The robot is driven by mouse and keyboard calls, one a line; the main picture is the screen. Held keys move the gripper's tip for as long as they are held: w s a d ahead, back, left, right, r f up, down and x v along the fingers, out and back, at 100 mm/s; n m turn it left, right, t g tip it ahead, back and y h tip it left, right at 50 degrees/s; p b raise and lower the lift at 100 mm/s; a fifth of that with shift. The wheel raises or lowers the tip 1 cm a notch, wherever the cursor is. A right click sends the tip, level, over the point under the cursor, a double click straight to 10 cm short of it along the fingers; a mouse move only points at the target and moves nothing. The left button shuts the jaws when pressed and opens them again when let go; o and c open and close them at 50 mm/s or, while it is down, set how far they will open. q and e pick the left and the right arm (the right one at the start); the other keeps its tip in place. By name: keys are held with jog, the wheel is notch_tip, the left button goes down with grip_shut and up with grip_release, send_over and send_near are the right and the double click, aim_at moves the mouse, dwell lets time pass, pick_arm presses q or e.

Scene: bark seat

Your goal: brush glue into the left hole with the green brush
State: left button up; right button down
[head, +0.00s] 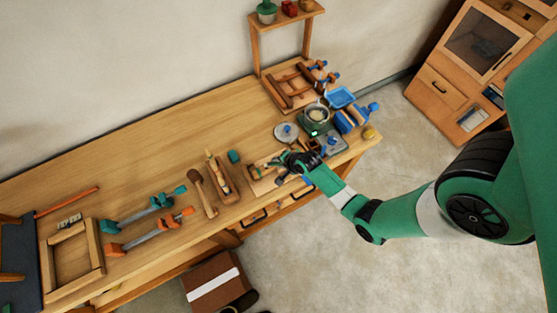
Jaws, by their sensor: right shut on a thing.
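My right gripper (287,164) is over the front part of the bench, at a small wooden piece (258,184). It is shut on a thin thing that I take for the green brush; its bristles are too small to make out. I cannot tell whether it touches the wood. No left or right hole can be made out at this size. A round green pot (316,114) with a pale inside stands behind the gripper and may hold the glue. My left gripper is not in view.
A wooden rack (292,86), a blue tray (341,97) and a grey lid (286,132) are near the pot. A mallet (201,190), a plane (220,178) and clamps (150,235) lie to the left. The bench's back left (120,155) is clear.

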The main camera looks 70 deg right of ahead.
jog(key=shift+f+b, duration=0.55)
jog(key=shift+f, duration=0.15)
dwell(0.4)
dwell(1.0)
notch_tip(320, 180, up, 7)
jog(key=p, duration=0.7)
